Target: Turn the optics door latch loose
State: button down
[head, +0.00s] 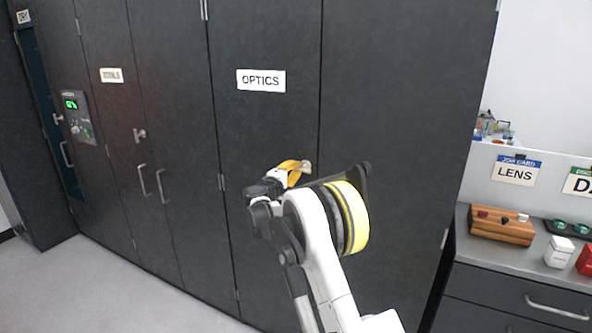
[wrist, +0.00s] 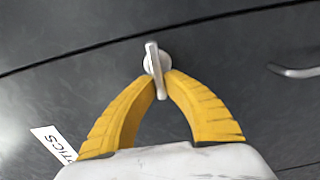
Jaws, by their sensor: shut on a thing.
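The optics door (head: 262,135) is a dark cabinet door with a white OPTICS label (head: 261,80) in the head view. Its latch (wrist: 155,68) is a silver bar on a round base in the wrist view, standing nearly upright in that picture. My gripper (wrist: 159,85) has yellow fingers whose tips are closed on the lower part of the latch bar. In the head view my gripper (head: 300,168) reaches the door below the label, and the latch is mostly hidden there by the fingers. The door looks closed.
A silver door handle (wrist: 295,71) is at the right of the wrist view. More cabinet doors stand to the left, with their own latch (head: 140,134) and handles. A counter with a wooden block (head: 502,227) and small containers is at the right. The floor (head: 95,285) at lower left is clear.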

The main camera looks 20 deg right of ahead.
jog(key=c, duration=1.5)
grip_release()
jog(key=v, duration=1.2)
